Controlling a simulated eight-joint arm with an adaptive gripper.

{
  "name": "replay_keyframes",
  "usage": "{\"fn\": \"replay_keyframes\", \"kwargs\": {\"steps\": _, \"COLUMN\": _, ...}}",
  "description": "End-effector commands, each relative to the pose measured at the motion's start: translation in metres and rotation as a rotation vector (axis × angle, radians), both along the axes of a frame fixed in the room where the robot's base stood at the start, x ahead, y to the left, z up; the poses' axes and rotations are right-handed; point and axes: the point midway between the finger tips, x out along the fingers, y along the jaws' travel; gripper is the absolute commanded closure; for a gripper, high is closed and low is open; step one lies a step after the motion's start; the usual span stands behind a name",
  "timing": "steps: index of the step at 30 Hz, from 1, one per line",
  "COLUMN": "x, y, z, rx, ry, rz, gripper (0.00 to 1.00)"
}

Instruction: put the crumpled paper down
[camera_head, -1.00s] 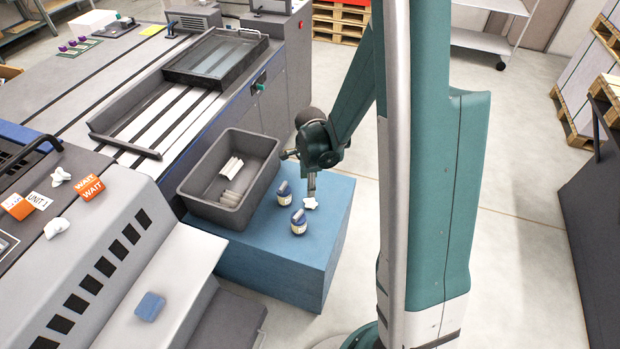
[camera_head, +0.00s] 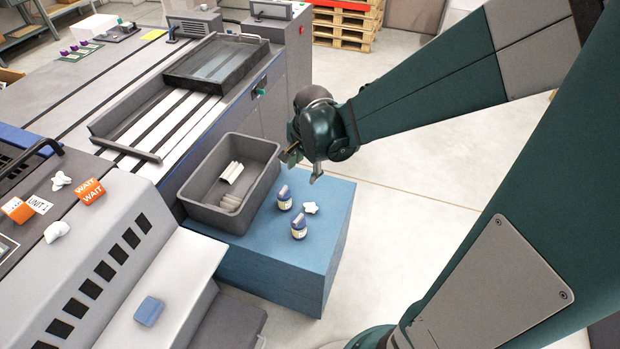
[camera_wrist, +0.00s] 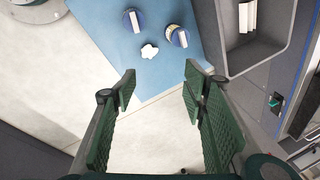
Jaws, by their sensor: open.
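A small white crumpled paper (camera_head: 310,208) lies on the blue block (camera_head: 285,262), beside two small jars with blue lids, the nearer (camera_head: 299,227) and the farther (camera_head: 284,198). In the wrist view the crumpled paper (camera_wrist: 149,51) lies on the blue top, clear of the fingers. My gripper (camera_wrist: 160,88) is open, with nothing between its fingers. In the head view my gripper (camera_head: 303,168) is above the far edge of the block, apart from the paper. Two more white crumpled pieces (camera_head: 57,230) (camera_head: 59,181) lie on the machine at left.
A grey bin (camera_head: 212,212) with white rolls stands on the block, left of the jars. Orange WAIT blocks (camera_head: 89,191) and a UNIT 1 card (camera_head: 40,205) sit on the machine. A blue pad (camera_head: 148,311) lies on the pale ledge. Floor right of the block is clear.

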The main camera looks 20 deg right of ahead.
Motion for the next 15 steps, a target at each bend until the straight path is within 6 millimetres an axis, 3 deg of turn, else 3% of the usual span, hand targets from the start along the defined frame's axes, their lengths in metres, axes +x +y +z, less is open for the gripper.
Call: {"fn": "replay_keyframes", "kwargs": {"steps": 15, "x": -0.045, "y": 0.022, "z": 0.067, "rx": -0.116, "ry": -0.089, "rz": 0.361, "gripper": 0.57}}
